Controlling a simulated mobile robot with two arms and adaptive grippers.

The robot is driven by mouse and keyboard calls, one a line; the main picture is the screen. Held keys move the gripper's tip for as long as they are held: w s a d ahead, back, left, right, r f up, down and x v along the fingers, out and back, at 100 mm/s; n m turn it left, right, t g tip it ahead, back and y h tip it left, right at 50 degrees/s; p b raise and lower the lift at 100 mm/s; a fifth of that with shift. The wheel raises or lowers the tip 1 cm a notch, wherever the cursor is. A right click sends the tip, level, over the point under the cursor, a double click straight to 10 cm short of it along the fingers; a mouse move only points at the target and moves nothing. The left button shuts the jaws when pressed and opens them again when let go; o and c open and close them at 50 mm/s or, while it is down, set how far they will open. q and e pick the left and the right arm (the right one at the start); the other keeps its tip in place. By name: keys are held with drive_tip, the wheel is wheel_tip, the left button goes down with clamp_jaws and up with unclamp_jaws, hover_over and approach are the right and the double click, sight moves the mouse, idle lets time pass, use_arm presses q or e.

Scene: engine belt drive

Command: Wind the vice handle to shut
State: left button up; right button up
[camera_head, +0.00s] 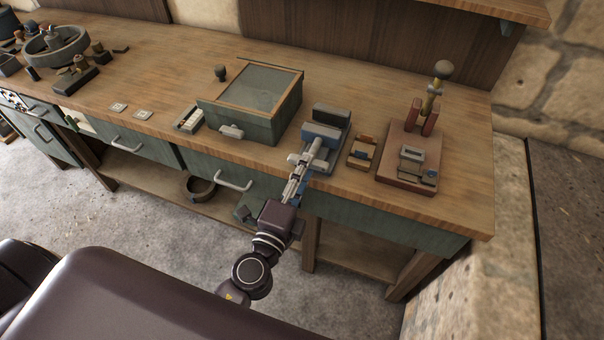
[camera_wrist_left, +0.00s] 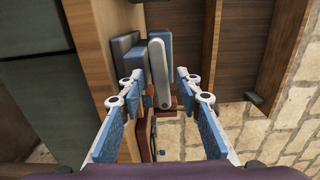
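The vice (camera_head: 322,132) is a blue-grey block with a darker block behind it, at the bench's front edge in the head view. In the wrist view, its blue body (camera_wrist_left: 133,66) stands behind the handle (camera_wrist_left: 159,75), a pale grey rounded bar that looks upright there. My left gripper (camera_head: 303,162) reaches up to the front of the vice. In the wrist view its two fingers (camera_wrist_left: 157,91) are spread, one on each side of the handle's lower part, with gaps visible. In the head view the fingers partly cover the handle area. My right gripper is not in view.
A green box with a glazed lid (camera_head: 250,118) stands left of the vice. A small wooden tray (camera_head: 363,151) and a reddish base (camera_head: 400,180) with an upright ball-topped lever (camera_head: 443,70) stand to the right. Drawer handles (camera_head: 234,184) stick out below the bench edge.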

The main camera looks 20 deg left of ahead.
use_arm(q)
drive_tip(key=s, duration=1.2)
drive_tip(key=shift+a, duration=0.2)
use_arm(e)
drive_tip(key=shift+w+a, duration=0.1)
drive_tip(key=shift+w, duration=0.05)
